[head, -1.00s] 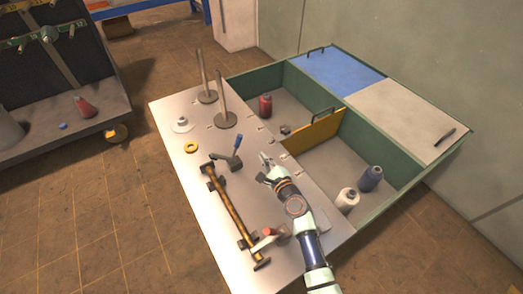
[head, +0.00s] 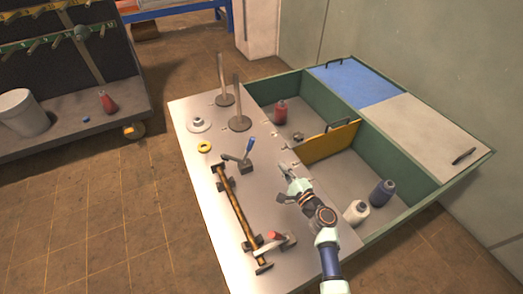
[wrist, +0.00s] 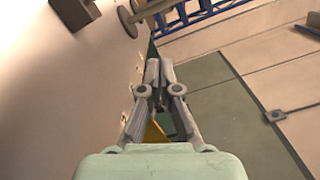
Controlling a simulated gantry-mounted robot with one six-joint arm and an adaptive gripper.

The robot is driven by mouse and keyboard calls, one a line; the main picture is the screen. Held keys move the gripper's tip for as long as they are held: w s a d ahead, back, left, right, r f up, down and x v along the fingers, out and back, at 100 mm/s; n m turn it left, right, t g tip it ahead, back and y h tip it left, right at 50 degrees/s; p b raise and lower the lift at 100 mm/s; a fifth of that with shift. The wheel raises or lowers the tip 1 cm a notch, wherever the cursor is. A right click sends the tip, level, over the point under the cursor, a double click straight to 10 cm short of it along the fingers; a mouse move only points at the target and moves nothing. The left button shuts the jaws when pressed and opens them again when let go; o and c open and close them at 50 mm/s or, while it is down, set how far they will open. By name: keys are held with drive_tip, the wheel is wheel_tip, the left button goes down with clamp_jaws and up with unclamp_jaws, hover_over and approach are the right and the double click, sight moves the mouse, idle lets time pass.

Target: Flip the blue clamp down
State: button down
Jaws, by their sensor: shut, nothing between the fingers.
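The blue clamp stands on the steel tabletop (head: 215,185), with its blue handle (head: 251,145) upright and tilted slightly right. Its dark base (head: 244,164) lies at the upper end of a brass-coloured bar (head: 238,215). My gripper (head: 284,168) is shut and empty, right of and slightly below the clamp in the head view, apart from it. In the wrist view my gripper (wrist: 158,72) has its fingertips together. A dark block (wrist: 75,12) is cut off at that view's top left; I cannot tell what it is.
A red-handled clamp (head: 273,236) sits at the bar's lower end. A green bin with a yellow divider (head: 330,140) and bottles (head: 382,192) lies to the right.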

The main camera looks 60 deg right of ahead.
drive_tip(key=w+d+r+b, duration=0.1)
drive_tip(key=w+d+b, duration=0.2)
drive_tip(key=w, duration=0.8)
drive_tip(key=shift+d+r, duration=0.15)
drive_tip(key=shift+r, duration=0.2)
drive_tip(key=shift+w, duration=0.1)
